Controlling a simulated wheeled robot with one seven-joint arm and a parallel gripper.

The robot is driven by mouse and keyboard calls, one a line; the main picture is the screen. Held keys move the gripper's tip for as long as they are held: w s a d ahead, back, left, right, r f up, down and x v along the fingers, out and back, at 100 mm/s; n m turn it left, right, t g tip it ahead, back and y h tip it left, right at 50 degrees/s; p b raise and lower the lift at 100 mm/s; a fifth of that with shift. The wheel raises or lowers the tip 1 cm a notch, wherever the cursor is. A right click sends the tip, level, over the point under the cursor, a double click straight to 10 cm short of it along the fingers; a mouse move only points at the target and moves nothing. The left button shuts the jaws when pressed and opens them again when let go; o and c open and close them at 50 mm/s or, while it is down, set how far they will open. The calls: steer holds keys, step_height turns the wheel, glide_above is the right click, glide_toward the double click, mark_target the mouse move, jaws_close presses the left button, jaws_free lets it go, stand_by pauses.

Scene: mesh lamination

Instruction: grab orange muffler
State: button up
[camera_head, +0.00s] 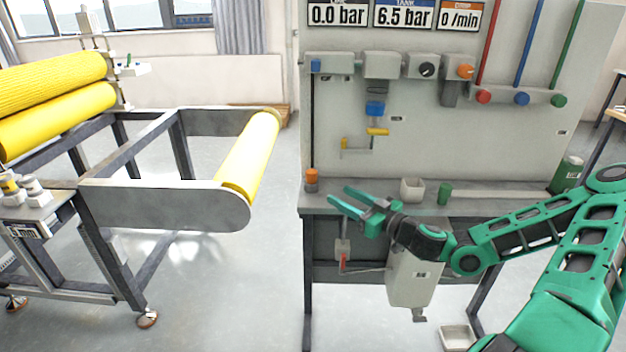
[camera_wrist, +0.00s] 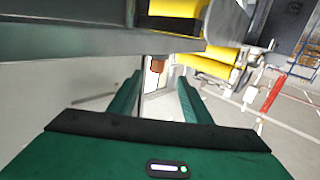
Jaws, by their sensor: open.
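The orange muffler (camera_head: 311,180), a small upright orange cylinder, stands at the left end of the grey workbench top. My gripper (camera_head: 340,196) is open, with its two green fingers pointing left towards the muffler. The fingertips are apart from it, to its right in the head view. In the wrist view, a small brownish-orange piece (camera_wrist: 157,64), which looks like the muffler, shows beyond and between the fingers of my gripper (camera_wrist: 158,84). Nothing is held between the fingers.
A white cup (camera_head: 412,189) and a green cylinder (camera_head: 445,193) stand on the workbench (camera_head: 480,210) right of my gripper. The back panel (camera_head: 430,130) carries valves. A red handle (camera_head: 343,262) hangs below the edge. A yellow-roller machine (camera_head: 165,200) stands left, across open floor.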

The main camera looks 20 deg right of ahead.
glide_toward(315, 177)
steer(key=x, duration=0.3)
steer(key=shift+w+f, duration=0.15)
steer(key=shift+f, duration=0.15)
steer(key=shift+x, duration=2.8)
steer(key=shift+r, duration=0.2)
steer(key=shift+c, duration=0.4)
jaws_close()
